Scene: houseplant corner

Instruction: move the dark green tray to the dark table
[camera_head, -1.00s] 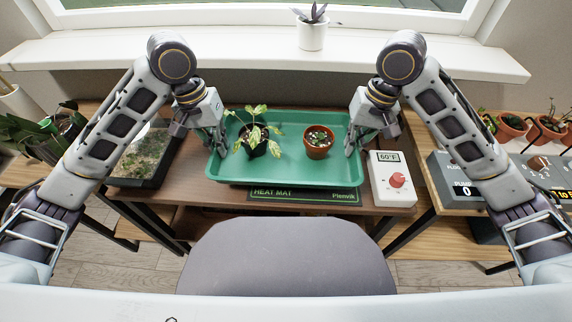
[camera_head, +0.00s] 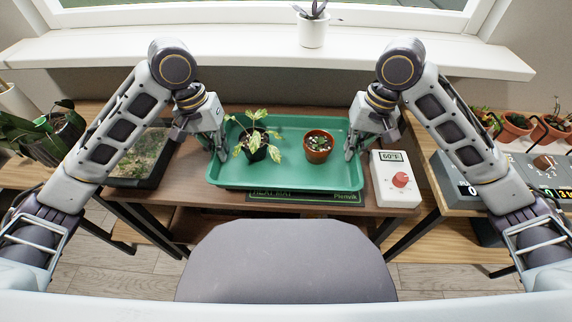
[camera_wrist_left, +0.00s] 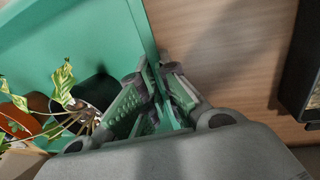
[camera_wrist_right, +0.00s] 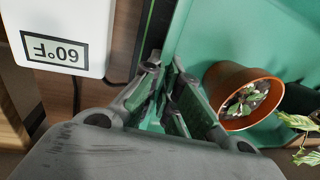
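The dark green tray (camera_head: 285,184) is in the middle of the head view, over the dark brown table (camera_head: 180,190) and covering most of a heat mat. It looks level and holds a leafy plant in a dark pot (camera_head: 254,148) and a small plant in a terracotta pot (camera_head: 318,147). My left gripper (camera_head: 221,152) is shut on the tray's left wall, with a finger on each side in the left wrist view (camera_wrist_left: 158,98). My right gripper (camera_head: 350,152) is shut on the right wall, also seen in the right wrist view (camera_wrist_right: 167,92). Any gap under the tray is hidden.
A white controller (camera_head: 395,180) reading 60°F stands close to the tray's right side. The heat mat's front edge (camera_head: 305,197) shows below the tray. A dark planter box (camera_head: 140,160) is at the left. A grey chair (camera_head: 285,262) stands in front, and a pump box (camera_head: 460,185) at the right.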

